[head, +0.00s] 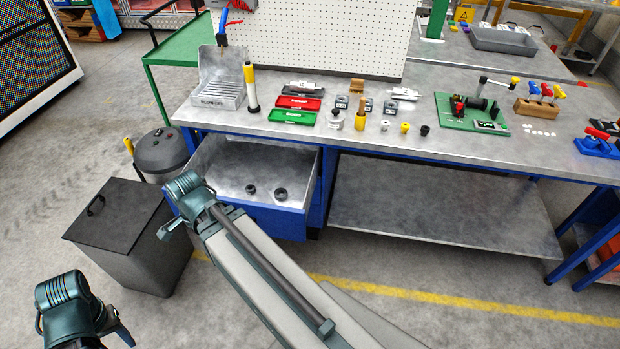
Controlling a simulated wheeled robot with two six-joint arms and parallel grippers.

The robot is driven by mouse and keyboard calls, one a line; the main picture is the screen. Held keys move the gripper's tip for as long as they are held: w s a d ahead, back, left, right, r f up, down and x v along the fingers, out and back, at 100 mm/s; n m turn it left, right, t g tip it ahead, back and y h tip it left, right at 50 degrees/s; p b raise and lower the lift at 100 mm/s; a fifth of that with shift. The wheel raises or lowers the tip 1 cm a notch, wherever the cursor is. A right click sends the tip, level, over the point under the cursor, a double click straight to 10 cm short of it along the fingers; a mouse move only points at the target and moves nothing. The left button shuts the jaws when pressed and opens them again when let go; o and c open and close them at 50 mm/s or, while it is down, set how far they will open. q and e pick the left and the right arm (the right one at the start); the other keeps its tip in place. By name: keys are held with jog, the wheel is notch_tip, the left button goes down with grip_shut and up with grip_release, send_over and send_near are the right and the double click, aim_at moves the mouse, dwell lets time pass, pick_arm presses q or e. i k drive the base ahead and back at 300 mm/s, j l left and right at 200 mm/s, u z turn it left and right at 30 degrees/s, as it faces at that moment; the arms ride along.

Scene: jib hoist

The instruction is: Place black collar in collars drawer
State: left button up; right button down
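The drawer (255,217) under the bench's left end is pulled open. Two black collars (281,193) lie apart on its floor; the other one (251,189) is to the left. A small dark round part (425,130) stands on the bench top, too small to identify surely. My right gripper (168,226) is at the left end of the drawer's front, its arm crossing in front from the lower right. Its fingers are mostly hidden, so I cannot tell whether it grips the drawer. My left gripper (118,335) is low at the bottom left, away from the bench, its opening unclear.
The bench top (350,140) holds red and green trays, small metal and yellow parts, and a green fixture (470,112). A dark lidded bin (125,235) and a grey round canister (160,153) stand left of the drawer. The floor in front is clear.

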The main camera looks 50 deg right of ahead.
aim_at(240, 188)
jog(key=i+l+z, duration=0.1)
jog(key=z, duration=0.15)
jog(key=i+l+z, duration=0.1)
jog(key=z, duration=0.15)
jog(key=i+l, duration=0.15)
jog(key=i, duration=0.3)
jog(key=i+l, duration=0.15)
jog(key=i, duration=0.25)
